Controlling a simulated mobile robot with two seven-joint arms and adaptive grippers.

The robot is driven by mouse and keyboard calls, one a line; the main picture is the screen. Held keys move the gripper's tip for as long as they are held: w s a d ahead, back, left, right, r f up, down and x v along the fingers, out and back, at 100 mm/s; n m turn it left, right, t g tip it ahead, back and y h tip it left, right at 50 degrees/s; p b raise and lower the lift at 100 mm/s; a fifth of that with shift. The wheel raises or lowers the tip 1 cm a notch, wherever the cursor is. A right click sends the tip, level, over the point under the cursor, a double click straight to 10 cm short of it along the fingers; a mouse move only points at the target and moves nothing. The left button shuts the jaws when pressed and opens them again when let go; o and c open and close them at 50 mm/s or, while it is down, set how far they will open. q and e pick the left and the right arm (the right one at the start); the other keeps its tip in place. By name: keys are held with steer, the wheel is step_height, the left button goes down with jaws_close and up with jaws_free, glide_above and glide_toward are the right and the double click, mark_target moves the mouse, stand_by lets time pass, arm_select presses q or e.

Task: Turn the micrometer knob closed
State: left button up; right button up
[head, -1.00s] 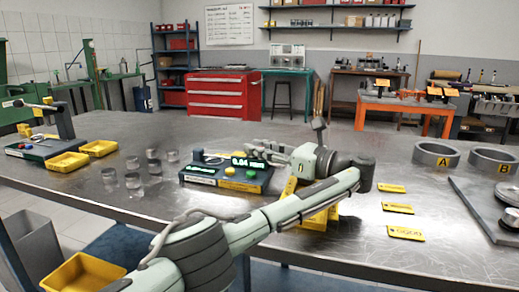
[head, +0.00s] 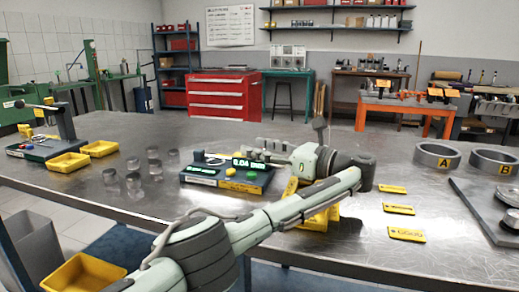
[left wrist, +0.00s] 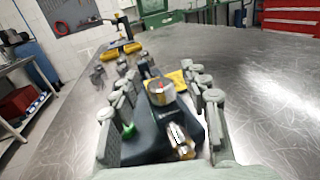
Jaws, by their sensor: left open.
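The micrometer stand (head: 200,175) is a dark base on the metal table, with a lit green readout (head: 250,164) that seems to read 0.04 mm. My left gripper (head: 272,150) reaches in from the right of the stand, just behind the readout, and points left. In the left wrist view its fingers (left wrist: 162,112) are spread apart. A silver cylindrical part with a red mark (left wrist: 160,92), probably the knob, shows between them. I cannot tell whether a finger touches it. In the head view the gripper and readout hide the knob. My right gripper is not in view.
Several clear cylinders (head: 133,180) stand left of the stand. Farther left are another device (head: 40,145) and yellow bins (head: 68,162). Yellow tags (head: 398,209) and rings (head: 436,155) lie to the right. The table behind the stand is clear.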

mark_target(260, 147)
arm_select(q)
step_height(260, 147, up, 10)
steer(key=shift+f, duration=0.1)
stand_by(0.5)
